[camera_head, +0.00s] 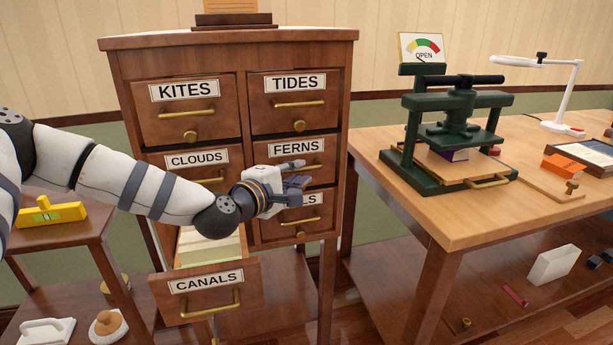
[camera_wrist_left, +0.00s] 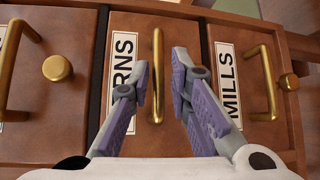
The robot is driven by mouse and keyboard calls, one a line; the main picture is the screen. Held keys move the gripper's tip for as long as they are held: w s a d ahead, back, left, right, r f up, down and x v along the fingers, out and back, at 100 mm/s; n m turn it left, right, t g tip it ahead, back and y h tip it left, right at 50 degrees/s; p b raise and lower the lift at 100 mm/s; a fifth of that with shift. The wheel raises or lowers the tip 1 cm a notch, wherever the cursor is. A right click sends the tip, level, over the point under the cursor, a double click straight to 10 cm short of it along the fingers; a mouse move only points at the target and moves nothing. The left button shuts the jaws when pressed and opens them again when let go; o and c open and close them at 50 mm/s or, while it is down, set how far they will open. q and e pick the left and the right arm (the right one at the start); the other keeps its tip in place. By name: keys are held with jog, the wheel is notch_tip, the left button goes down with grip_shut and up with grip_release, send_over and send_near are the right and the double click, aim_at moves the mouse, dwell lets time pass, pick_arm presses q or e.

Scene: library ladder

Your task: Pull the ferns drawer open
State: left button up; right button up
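The ferns drawer (camera_head: 322,157) is in the cabinet's right column, below TIDES, and looks closed. Its FERNS label (camera_head: 296,146) shows whole in the head view. Its brass bar handle (camera_wrist_left: 157,50) is upright in the left wrist view, beside the partly hidden label (camera_wrist_left: 122,65). My left gripper (camera_head: 298,182) is in front of the drawer's lower part. In the left wrist view its purple-padded fingers (camera_wrist_left: 161,82) are open, one on each side of the handle, with gaps showing. The drawer's knob is hidden. My right gripper is not in view.
The CANALS drawer (camera_head: 208,284) stands pulled out below my left arm. The MILLS drawer (camera_wrist_left: 262,125) is just beneath FERNS, with its own handle (camera_wrist_left: 265,80). A workbench (camera_head: 440,215) with a green press (camera_head: 455,125) stands to the right. A yellow level (camera_head: 52,212) lies on a left stand.

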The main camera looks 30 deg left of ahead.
pick_arm(q)
jog(key=shift+w+f, duration=0.1)
jog(key=shift+w, duration=1.3)
jog(key=shift+a, duration=0.1)
grip_shut()
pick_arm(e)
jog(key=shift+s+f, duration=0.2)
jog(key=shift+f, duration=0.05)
pick_arm(q)
jog(key=shift+s, duration=0.1)
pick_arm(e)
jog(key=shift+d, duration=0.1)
